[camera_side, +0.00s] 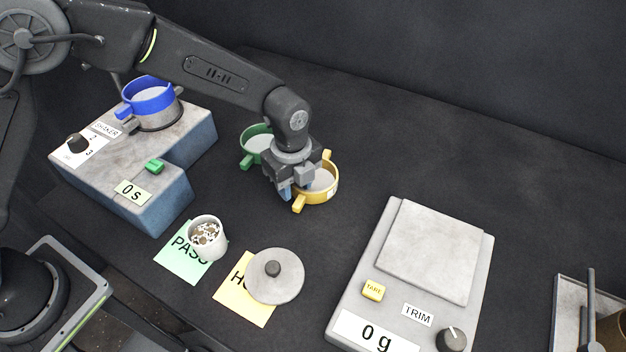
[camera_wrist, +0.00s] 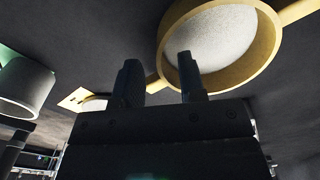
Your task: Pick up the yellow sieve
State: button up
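The yellow sieve (camera_side: 329,190) is a round ring with a grey mesh and short handle tabs. It rests on the dark table in the middle of the side view. It also shows large at the top of the wrist view (camera_wrist: 268,45). My gripper (camera_side: 296,190) is low at the left side of the sieve in the side view and hides part of it. In the wrist view its two fingers (camera_wrist: 160,80) stand apart with a gap between them. One finger overlaps the sieve's near rim in that view; I cannot tell whether it touches.
A green sieve (camera_side: 246,158) stands just left of my gripper. A blue sieve (camera_side: 150,98) sits on the shaker (camera_side: 185,185). A cup of bits (camera_side: 207,240) and a grey lid (camera_side: 275,280) lie in front. A scale (camera_side: 430,245) stands at right. The table behind is clear.

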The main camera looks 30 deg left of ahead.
jog(key=shift+f, duration=0.4)
grip_shut()
